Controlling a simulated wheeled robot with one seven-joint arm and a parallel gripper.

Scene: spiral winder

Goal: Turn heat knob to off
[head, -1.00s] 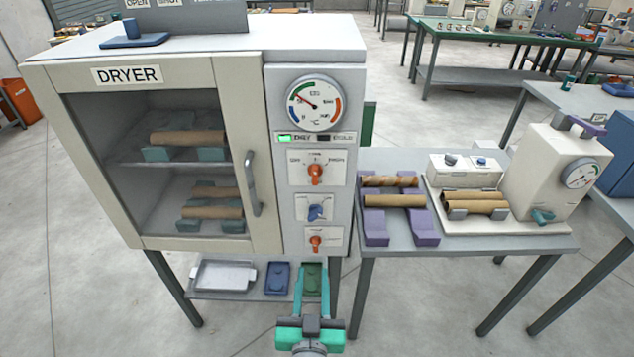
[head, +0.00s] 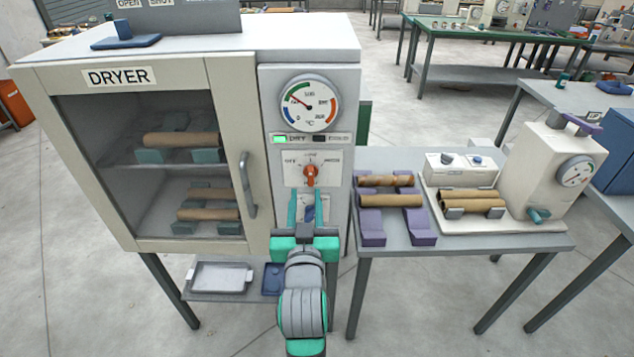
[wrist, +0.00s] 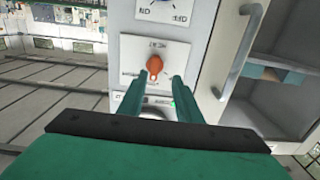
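The heat knob (head: 311,174) is the upper orange-red knob on the dryer's right-hand panel, on a white plate marked with OFF at left. Its pointer looks roughly upright, toward the top label. The wrist view, turned upside down, shows the knob (wrist: 154,65) too. My gripper (head: 309,194) is open and empty, its two teal fingers apart, in front of the panel just below the heat knob in the head view. In the wrist view the fingertips (wrist: 157,80) lie to either side of the knob's near end; no contact shows.
A round gauge (head: 309,103) and a lit green DRY lamp (head: 280,139) sit above. The door handle (head: 247,185) stands out at left. A side table (head: 400,262) is at right.

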